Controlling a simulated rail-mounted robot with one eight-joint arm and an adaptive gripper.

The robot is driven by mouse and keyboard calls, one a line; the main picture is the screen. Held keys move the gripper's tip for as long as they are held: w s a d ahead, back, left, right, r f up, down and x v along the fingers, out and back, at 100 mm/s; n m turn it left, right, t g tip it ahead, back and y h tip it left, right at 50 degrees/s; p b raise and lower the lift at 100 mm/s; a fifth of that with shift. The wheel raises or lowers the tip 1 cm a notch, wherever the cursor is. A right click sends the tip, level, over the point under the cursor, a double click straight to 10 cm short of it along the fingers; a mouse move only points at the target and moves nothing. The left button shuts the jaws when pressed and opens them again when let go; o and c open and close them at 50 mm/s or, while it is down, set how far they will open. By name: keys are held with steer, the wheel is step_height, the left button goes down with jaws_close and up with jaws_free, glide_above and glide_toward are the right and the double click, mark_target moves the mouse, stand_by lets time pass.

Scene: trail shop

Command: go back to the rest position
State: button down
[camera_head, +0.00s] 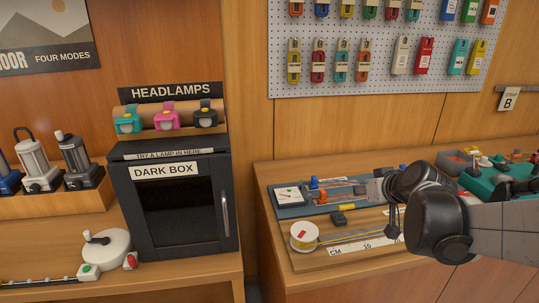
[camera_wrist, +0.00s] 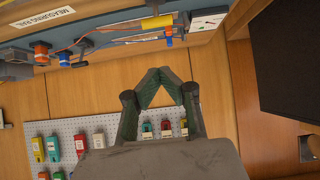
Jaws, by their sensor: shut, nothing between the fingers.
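My gripper (camera_wrist: 166,72) shows in the wrist view with its two dark fingers angled together until their tips meet. Nothing is between them. In the head view my arm reaches in from the right, above the right-hand counter (camera_head: 299,283). The gripper end is small there and partly hidden by my own wrist links.
Under and beside the arm are a measuring board with a spool (camera_head: 304,236), a blue tool mat (camera_head: 320,209) and a green item (camera_head: 487,186). A dark box (camera_head: 178,169) with headlamps (camera_head: 166,118) on top stands left. A pegboard (camera_head: 378,75) hangs behind.

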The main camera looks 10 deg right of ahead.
steer(key=shift+s+r, duration=0.1)
steer(key=shift+s, duration=0.1)
steer(key=s+a+g, duration=0.3)
steer(key=s+a, duration=1.4)
steer(key=shift+s+f+g, duration=0.25)
steer(key=shift+g, duration=0.05)
stand_by(0.3)
